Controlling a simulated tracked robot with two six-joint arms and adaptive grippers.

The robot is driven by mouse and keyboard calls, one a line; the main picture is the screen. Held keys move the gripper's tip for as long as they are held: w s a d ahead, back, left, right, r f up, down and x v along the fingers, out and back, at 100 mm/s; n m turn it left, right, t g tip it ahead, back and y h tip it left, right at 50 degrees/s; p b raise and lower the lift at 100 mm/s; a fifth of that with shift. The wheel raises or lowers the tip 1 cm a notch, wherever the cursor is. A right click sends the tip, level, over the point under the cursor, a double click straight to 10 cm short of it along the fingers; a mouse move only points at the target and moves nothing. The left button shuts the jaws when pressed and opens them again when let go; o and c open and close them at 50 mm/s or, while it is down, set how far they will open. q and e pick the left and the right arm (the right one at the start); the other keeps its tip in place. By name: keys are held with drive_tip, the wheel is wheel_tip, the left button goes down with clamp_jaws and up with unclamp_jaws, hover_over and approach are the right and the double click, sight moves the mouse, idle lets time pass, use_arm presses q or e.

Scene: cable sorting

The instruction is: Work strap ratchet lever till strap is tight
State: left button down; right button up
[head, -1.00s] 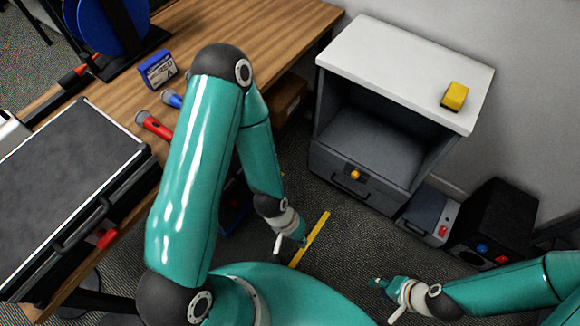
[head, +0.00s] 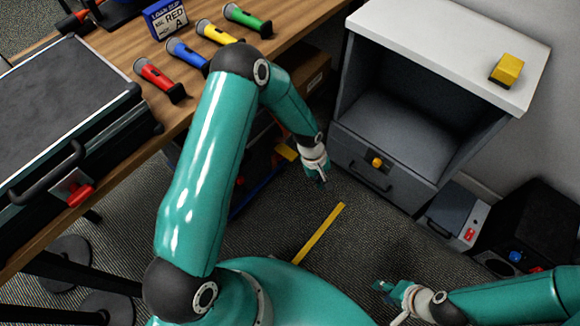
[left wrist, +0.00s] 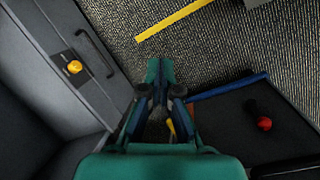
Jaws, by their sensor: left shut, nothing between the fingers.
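I cannot make out a strap or a ratchet with certainty. A red lever-like part (head: 80,194) on a metal plate sits on the front of the dark case (head: 60,97) at the left. My left gripper (head: 319,180) hangs over the floor beside the grey cabinet, far from that red part. In the left wrist view its fingers (left wrist: 160,72) are together and empty. My right gripper (head: 381,286) is low over the floor at the right, with nothing visible in it; its fingers are too small to judge.
The grey cabinet (head: 441,33) has a drawer with a yellow knob (head: 376,162); a yellow block (head: 506,69) lies on top. Several flashlights and a blue label box (head: 167,20) are on the wooden table. A yellow strip (head: 318,233) marks open floor.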

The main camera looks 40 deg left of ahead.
use_arm(q)
drive_tip(key=w+a+f+n+y+b, duration=0.2)
drive_tip(key=w+a+f+n+b, duration=0.35)
drive_tip(key=w+a, duration=0.2)
drive_tip(key=n+y+b, duration=0.2)
drive_tip(key=n+b, duration=0.3)
drive_tip(key=b, duration=0.1)
approach(293, 155)
drive_tip(key=shift+w+d+f+g, duration=0.2)
drive_tip(key=shift+w+f+g, duration=0.1)
drive_tip(key=shift+f, duration=0.3)
drive_tip(key=shift+a+r, duration=0.15)
drive_tip(key=shift+a, duration=0.05)
drive_tip(key=shift+r, duration=0.1)
use_arm(e)
wheel_tip(293, 155, down, 14)
drive_tip(key=shift+f, duration=0.15)
use_arm(q)
drive_tip(key=shift+a+f+b, duration=0.15)
drive_tip(key=shift+f+b, duration=0.45)
drive_tip(key=shift+f, duration=1.15)
drive_tip(key=shift+a+f+b, duration=0.2)
drive_tip(key=shift+f+b, duration=0.35)
drive_tip(key=shift+f, duration=1.25)
use_arm(e)
drive_tip(key=shift+f, duration=1.4)
